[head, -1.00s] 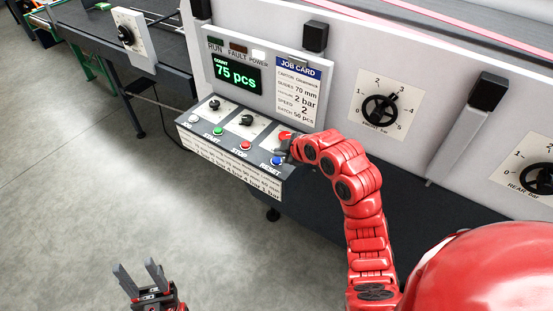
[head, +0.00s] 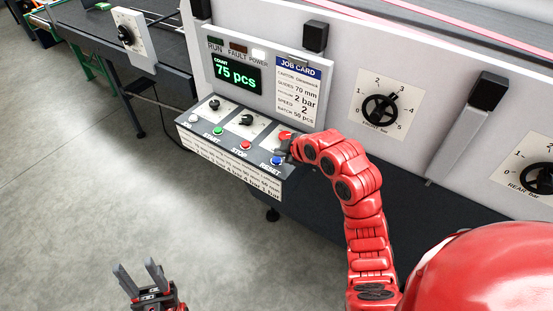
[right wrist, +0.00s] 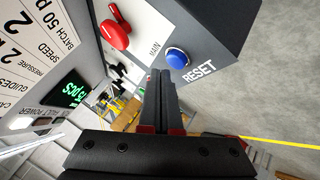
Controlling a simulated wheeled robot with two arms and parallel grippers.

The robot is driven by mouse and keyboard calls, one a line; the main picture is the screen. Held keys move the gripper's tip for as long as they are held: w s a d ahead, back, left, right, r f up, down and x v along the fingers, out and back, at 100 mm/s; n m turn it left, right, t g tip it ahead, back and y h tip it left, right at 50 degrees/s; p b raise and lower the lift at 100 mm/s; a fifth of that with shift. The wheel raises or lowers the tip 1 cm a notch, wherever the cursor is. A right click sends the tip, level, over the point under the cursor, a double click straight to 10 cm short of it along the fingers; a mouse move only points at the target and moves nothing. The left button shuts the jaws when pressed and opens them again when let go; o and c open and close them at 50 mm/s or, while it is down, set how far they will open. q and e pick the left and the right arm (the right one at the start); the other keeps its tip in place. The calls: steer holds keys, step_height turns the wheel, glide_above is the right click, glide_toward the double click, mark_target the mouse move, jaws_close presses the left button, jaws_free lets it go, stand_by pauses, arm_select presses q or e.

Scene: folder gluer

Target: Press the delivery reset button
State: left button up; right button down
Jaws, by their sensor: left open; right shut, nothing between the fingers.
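The blue reset button (head: 276,160) sits at the right end of the sloped control panel (head: 190,122), above the label RESET. It also shows in the right wrist view (right wrist: 177,58), where it is uncovered. My right gripper (head: 285,147) is at the panel's right end, beside the button. In the right wrist view the right gripper (right wrist: 160,75) is shut and empty, its tips left of and slightly below the blue button in the picture; I cannot tell whether they touch the panel. My left gripper (head: 138,270) is open and empty, low over the floor.
A red main switch (head: 285,135) sits just behind my right gripper. A green start button (head: 218,131) and a red stop button (head: 246,146) are further left on the panel. The display (head: 236,75) reads 75 pcs. Open floor lies in front.

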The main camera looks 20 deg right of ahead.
mark_target(280, 161)
steer(key=shift+f+b, duration=0.45)
steer(key=shift+b, duration=0.05)
steer(key=shift+f+b, duration=0.5)
steer(key=shift+b, duration=0.05)
stand_by(0.6)
stand_by(0.4)
steer(key=shift+r, duration=0.9)
steer(key=shift+r+p, duration=0.65)
steer(key=shift+r, duration=1.9)
